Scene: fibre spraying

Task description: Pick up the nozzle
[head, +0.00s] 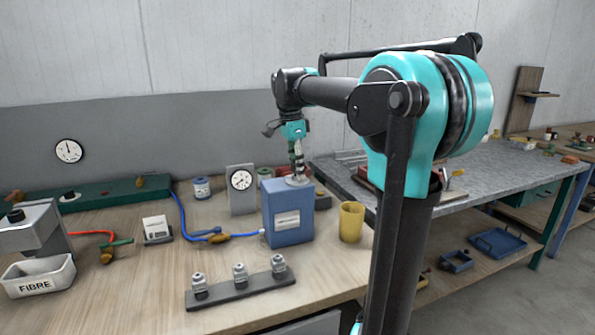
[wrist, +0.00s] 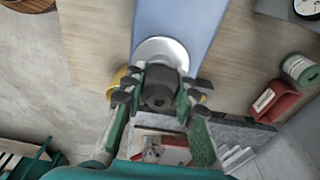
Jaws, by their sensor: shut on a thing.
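Several parts bear on this. Three grey nozzle-like fittings stand upright on a dark strip (head: 243,290) at the front of the bench: left (head: 200,286), middle (head: 240,274) and right (head: 279,266). My gripper (head: 297,172) points down over a blue box (head: 288,222), away from the strip. In the wrist view, my gripper (wrist: 160,96) is shut on a dark grey cylindrical piece (wrist: 160,88). This piece sits over a silver disc (wrist: 158,48) at the blue box's top. I cannot tell whether piece and disc are joined.
A yellow cup (head: 351,222) stands just right of the blue box. A dial gauge (head: 242,189) stands behind it. A blue hose (head: 186,222) lies left of the box. A white FIBRE bin (head: 38,276) is at the far left. Bare bench lies between bin and strip.

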